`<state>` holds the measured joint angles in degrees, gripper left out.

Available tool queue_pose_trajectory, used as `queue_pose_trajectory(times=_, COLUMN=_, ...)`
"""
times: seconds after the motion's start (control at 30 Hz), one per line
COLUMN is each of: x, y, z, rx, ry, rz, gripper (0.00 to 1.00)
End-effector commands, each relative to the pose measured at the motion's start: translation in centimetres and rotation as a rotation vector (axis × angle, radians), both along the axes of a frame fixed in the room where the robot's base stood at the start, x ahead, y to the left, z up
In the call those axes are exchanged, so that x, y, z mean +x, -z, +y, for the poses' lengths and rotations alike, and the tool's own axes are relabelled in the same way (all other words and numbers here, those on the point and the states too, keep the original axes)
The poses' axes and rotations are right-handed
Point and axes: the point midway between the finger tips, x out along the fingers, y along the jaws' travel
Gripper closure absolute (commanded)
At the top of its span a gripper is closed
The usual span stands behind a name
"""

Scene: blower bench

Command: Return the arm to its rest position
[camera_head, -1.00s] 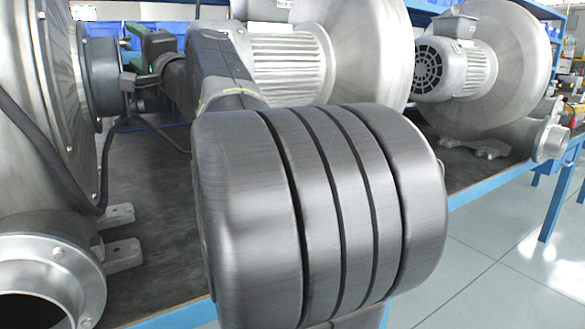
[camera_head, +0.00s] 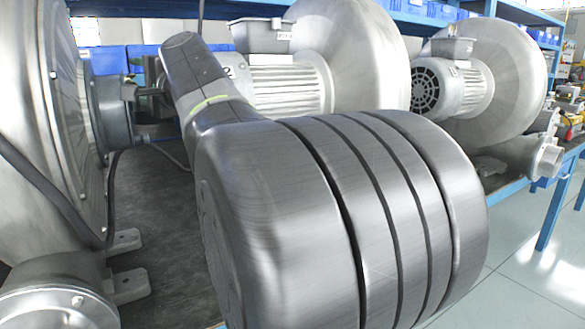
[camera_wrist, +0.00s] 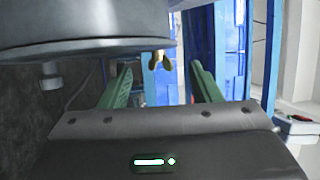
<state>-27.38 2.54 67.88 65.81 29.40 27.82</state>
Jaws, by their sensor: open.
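In the wrist view my gripper (camera_wrist: 160,85) shows two green fingers, spread wide apart with nothing held between them. A large grey metal cylinder, part of a blower (camera_wrist: 85,30), fills the upper left of that view, close to the left finger. In the head view my arm's large grey joint covers the middle and lower right. The arm link runs from it up to the left, toward the gap beside the left blower (camera_head: 50,120).
Another blower with a grey motor (camera_head: 285,90) stands behind my arm, and a further one (camera_head: 455,85) stands to the right. A dark bench top (camera_head: 160,200) lies beneath them. Blue shelving (camera_head: 220,12) runs along the back. Clear tiled floor (camera_head: 525,280) shows at lower right.

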Motion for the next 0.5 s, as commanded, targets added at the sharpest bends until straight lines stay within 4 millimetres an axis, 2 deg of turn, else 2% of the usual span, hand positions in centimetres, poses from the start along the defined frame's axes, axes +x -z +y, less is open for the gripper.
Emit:
queue_pose_trajectory(times=0.03, x=-0.05, y=-0.6, z=0.03, rx=-0.008, ry=-0.001, rz=0.011, gripper=0.43)
queue_pose_trajectory(times=0.5, x=0.0, y=-0.86, z=-0.01, rx=-0.068, ry=0.0, rz=0.11, gripper=0.43)
